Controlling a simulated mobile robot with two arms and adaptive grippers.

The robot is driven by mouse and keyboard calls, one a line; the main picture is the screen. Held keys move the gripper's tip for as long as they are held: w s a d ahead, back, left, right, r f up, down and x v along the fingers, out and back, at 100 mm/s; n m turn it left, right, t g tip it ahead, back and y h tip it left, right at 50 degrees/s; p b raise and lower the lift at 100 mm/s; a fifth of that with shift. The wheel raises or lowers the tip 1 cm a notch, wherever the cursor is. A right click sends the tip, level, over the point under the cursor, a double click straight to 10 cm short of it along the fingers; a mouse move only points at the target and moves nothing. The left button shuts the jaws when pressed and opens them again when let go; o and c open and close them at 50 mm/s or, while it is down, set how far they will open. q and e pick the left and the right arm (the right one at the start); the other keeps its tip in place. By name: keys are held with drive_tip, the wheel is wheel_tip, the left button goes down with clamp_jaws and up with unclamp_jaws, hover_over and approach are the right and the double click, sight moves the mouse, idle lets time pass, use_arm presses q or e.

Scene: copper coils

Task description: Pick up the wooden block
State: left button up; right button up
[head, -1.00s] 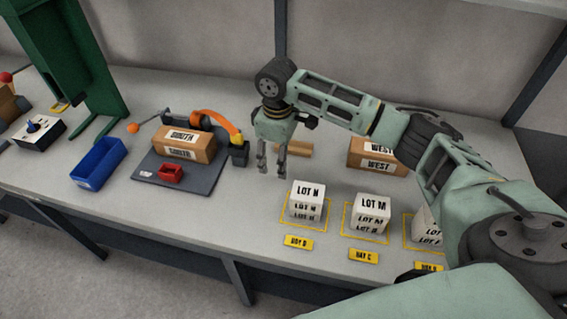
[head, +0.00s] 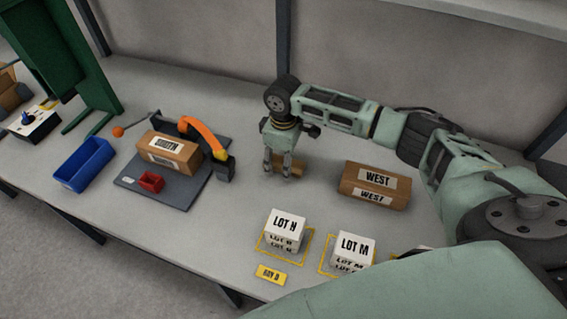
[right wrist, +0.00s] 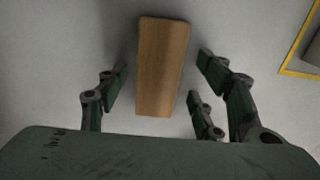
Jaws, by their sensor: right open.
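The wooden block (head: 289,164) lies on the grey table, partly hidden behind my right gripper in the head view. In the right wrist view the plain brown block (right wrist: 162,65) lies lengthwise between the open fingers, its near end reaching between them. My right gripper (head: 279,172) points down at the block from above, open and empty; its fingers also show in the right wrist view (right wrist: 160,95). I cannot tell whether the fingers touch the block. My left gripper is not in view.
A box labelled WEST (head: 374,185) stands right of the block. White LOT N (head: 285,230) and LOT M (head: 351,251) cubes sit in yellow outlines in front.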

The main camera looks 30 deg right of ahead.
drive_tip(key=shift+d+f, duration=0.1)
drive_tip(key=shift+d, duration=0.1)
drive_tip(key=c, duration=1.3)
drive_tip(key=shift+o, duration=0.2)
